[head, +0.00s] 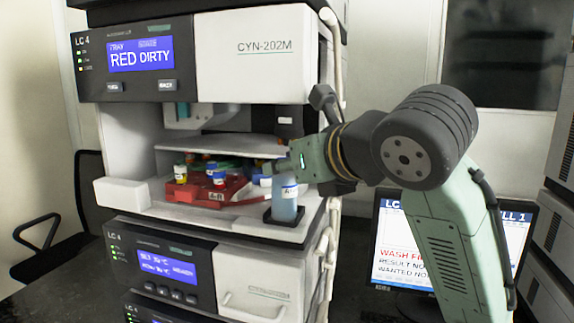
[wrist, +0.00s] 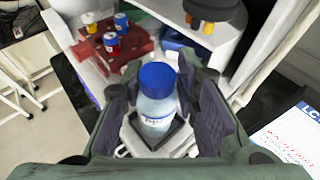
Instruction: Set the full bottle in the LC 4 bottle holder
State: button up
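A clear bottle with bluish liquid and a white label (head: 285,205) stands upright at the front right of the open LC 4 bay. Its base is within a black square holder (head: 269,219). In the wrist view the bottle's blue cap (wrist: 157,78) is between my fingers, and the dark holder rim (wrist: 178,134) surrounds its base. My gripper (head: 290,165) is at the bottle's top, coming from the right. In the wrist view my gripper (wrist: 160,112) is open, with gaps between both finger pads and the bottle. The cap is hidden in the head view.
A red tray (head: 190,194) with several small capped vials sits left of the bottle in the bay. A shelf (head: 220,146) lies above. Cables run down the cabinet's right side, and a monitor (head: 400,250) stands right.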

jog(key=o, duration=0.5)
